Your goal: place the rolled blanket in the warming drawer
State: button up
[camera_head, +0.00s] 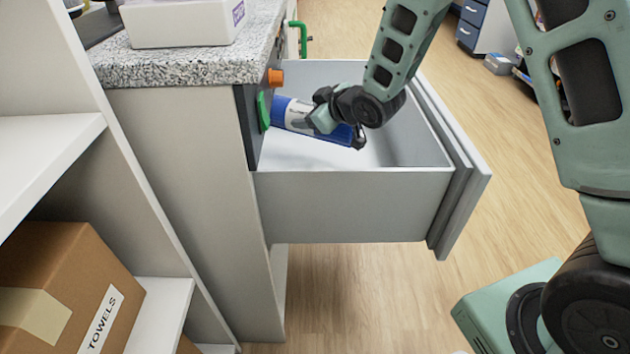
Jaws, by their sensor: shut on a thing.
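The warming drawer (352,205) stands pulled open from the cabinet, its front panel at the right. A blue roll with a pale band, the rolled blanket (288,113), lies slanted at the drawer's opening. My gripper (340,122) is shut on the blanket near its middle, and the fingers partly cover it. The blanket appears within the drawer's outline, near its cabinet end. I cannot tell whether it touches the drawer floor (300,150).
A speckled counter (180,62) with a white box (185,22) is above the cabinet. Green and orange knobs (275,77) sit on the cabinet face close to the blanket. A shelf with a towels box (65,295) is at left. Open floor (510,120) lies right.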

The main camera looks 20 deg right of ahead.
jog(key=shift+a+f+n+y+b, duration=0.3)
jog(key=shift+f+b, duration=0.05)
notch_tip(320, 180, down, 10)
jog(key=b, duration=0.3)
jog(key=shift+w+r+b, duration=0.1)
jog(key=shift+r+b, duration=0.1)
jog(key=shift+b, duration=0.1)
jog(key=shift+f, duration=0.15)
jog(key=o, duration=1.3)
jog(key=shift+s+d+r, duration=0.1)
jog(key=shift+s+r, duration=0.15)
jog(key=shift+r, duration=0.05)
jog(key=p+v, duration=0.2)
jog(key=v, duration=0.5)
